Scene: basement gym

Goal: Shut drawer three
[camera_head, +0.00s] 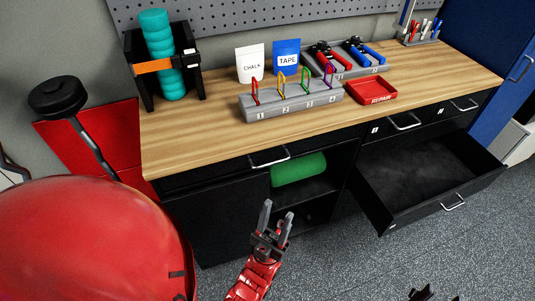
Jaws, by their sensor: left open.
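The workbench has one drawer (420,212) pulled far out at the lower right; it is black, has a silver handle (453,202) on its front, and looks empty inside. A small white label sits at the front's left end, too small to read; I take it as drawer three. My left gripper (277,214) is open and empty, in front of the cabinet and left of the open drawer, touching nothing that I can see. My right gripper (435,294) shows only its dark tips at the bottom edge, below the drawer front; its opening is unclear.
A green roll (298,169) lies in an open shelf to the left. The wooden benchtop (205,143) holds a grey numbered rack (290,101) and a red tray (372,91). Speckled floor (345,262) lies clear ahead.

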